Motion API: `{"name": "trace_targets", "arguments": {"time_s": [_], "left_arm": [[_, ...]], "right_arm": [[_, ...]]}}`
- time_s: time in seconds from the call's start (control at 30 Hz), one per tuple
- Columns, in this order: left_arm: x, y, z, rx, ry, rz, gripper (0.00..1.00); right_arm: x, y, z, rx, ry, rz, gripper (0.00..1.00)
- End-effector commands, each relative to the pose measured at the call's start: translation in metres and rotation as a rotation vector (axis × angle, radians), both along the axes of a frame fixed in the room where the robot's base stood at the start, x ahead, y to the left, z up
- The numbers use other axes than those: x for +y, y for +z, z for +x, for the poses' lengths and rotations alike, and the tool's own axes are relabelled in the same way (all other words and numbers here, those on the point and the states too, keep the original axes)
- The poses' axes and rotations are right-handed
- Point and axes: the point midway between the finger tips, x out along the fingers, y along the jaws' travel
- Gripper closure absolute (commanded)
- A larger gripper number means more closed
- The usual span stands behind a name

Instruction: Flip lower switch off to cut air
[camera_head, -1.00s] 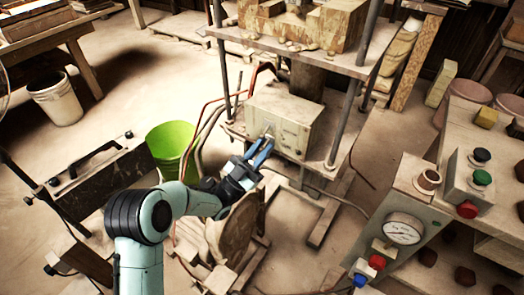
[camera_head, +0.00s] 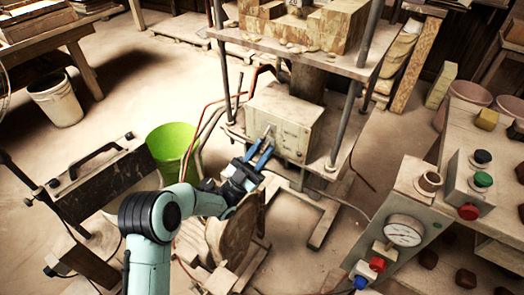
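A dusty beige-grey control box (camera_head: 300,113) sits on the lower shelf of the press frame. A small pale switch lever (camera_head: 268,130) shows on the left of its front face; its exact position is too small to tell. Small dark marks show on the right of that face. My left gripper (camera_head: 266,146) is just in front of and below the lever, its two blue fingers a little apart with nothing visible between them. I cannot tell whether a fingertip touches the box. My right gripper is out of view.
Hoses run beside the press frame. A control console (camera_head: 420,210) with a gauge (camera_head: 403,230) and coloured buttons is at the right.

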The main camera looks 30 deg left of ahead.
Motion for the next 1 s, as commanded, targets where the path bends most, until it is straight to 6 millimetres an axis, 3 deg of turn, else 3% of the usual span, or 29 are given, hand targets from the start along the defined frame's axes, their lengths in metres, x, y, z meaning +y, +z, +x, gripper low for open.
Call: {"name": "trace_targets", "arguments": {"time_s": [0.27,0.6,1.0], "left_arm": [[0.002,-0.007,-0.004,0.005,-0.002,0.0,0.72],[0.022,-0.047,-0.035,0.005,0.003,0.0,0.72],[0.026,-0.056,-0.044,0.001,0.0,0.0,0.72]], "right_arm": [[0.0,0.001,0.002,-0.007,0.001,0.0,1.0],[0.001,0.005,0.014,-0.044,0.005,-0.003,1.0],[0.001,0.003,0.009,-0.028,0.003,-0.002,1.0]]}}
